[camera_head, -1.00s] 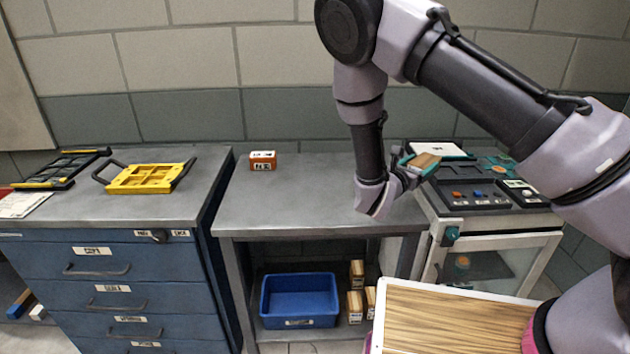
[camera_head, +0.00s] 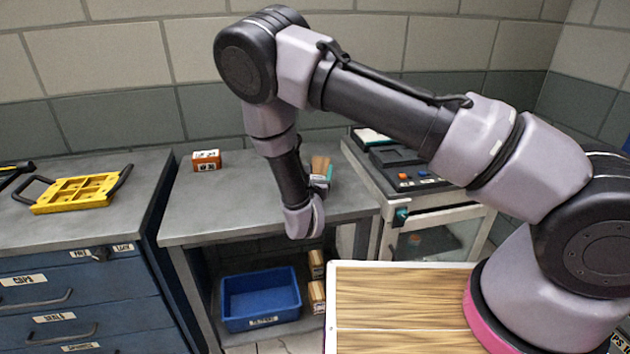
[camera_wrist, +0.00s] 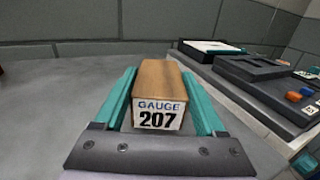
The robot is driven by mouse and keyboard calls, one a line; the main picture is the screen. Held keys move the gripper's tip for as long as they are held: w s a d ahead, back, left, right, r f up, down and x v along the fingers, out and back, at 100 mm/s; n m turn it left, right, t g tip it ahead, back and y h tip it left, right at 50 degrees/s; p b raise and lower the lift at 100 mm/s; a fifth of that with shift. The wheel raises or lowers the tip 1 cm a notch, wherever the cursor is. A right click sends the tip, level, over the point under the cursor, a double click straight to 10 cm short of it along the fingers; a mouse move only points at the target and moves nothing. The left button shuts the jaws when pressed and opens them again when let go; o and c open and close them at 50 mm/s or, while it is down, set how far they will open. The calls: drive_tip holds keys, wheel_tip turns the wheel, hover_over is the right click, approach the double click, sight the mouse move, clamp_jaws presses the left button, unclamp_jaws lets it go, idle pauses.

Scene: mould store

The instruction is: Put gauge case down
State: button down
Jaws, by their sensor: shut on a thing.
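The gauge case is a small wooden block with a white end label reading "GAUGE 207" (camera_wrist: 158,108). In the wrist view it sits between the two teal fingers of my gripper (camera_wrist: 160,100), which is shut on it. In the head view the case (camera_head: 320,164) shows only in part behind my wrist, with my gripper (camera_head: 322,176) over the right part of the grey bench top (camera_head: 230,205). I cannot tell whether the case touches the bench top.
An orange-brown labelled block (camera_head: 206,160) stands at the bench's back left. A cabinet with a black panel (camera_head: 405,170) adjoins on the right. A yellow tray (camera_head: 75,192) lies on the blue drawer unit. A blue bin (camera_head: 260,298) and wooden blocks (camera_head: 316,297) are below.

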drive_tip(key=shift+f, duration=1.75)
unclamp_jaws()
drive_tip(key=shift+f, duration=0.15)
drive_tip(key=s, duration=0.4)
drive_tip(key=s+a, duration=0.1)
drive_tip(key=s, duration=0.7)
drive_tip(key=shift+a, duration=0.15)
